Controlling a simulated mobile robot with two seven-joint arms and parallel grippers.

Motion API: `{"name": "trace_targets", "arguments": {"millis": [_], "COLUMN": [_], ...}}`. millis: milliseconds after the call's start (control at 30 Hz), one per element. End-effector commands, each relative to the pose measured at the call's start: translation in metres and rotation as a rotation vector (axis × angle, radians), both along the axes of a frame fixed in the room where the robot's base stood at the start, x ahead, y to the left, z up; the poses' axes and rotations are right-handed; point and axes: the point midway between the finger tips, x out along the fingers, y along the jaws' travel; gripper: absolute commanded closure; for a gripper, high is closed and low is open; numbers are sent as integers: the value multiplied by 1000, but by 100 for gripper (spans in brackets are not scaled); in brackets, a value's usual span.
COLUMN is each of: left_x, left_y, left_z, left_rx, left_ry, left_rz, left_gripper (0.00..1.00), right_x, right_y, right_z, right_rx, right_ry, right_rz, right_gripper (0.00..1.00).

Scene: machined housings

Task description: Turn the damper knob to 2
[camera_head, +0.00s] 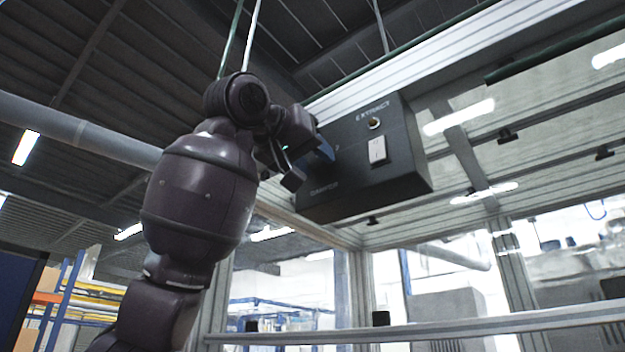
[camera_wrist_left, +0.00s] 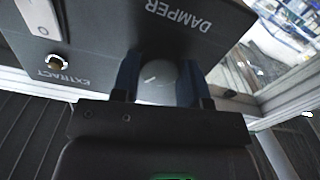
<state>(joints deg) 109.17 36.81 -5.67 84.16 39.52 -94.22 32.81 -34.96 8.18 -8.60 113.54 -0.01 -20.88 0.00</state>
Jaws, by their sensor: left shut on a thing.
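A dark control box (camera_head: 368,178) is fixed below a light metal beam, with the words EXTRACT and DAMPER on its face. My left gripper (camera_head: 308,158) is at the left part of this face and hides most of the damper knob in the head view. In the left wrist view the round grey knob (camera_wrist_left: 160,80), with a short white pointer line, sits between the two blue fingers of my left gripper (camera_wrist_left: 160,88). The fingers are shut on it. A digit 2 shows just right of the gripper in the head view. My right gripper is not in view.
A white rocker switch (camera_head: 378,150) and a small round brass-coloured fitting (camera_head: 375,123) are on the box face, right of my gripper. A metal frame with clear panels lies below and right.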

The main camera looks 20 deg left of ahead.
Motion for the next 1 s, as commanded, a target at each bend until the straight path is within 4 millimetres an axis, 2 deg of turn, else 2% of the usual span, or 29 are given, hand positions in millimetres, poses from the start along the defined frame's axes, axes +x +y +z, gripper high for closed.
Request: {"name": "trace_targets", "arguments": {"millis": [400, 900, 933, 1000], "left_x": [1, 1, 1, 1], "left_y": [-1, -1, -1, -1], "left_z": [-3, -3, -3, -2], "left_rx": [160, 176, 176, 175], "left_ry": [-49, -55, -55, -56], "left_rz": [-1, -1, -1, -1], "left_gripper": [83, 83, 58, 47], "right_x": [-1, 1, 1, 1], "right_y": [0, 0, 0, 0], "right_z": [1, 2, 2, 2], "right_rx": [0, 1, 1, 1], "right_ry": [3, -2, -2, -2], "right_rz": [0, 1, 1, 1], "right_gripper": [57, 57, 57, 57]}}
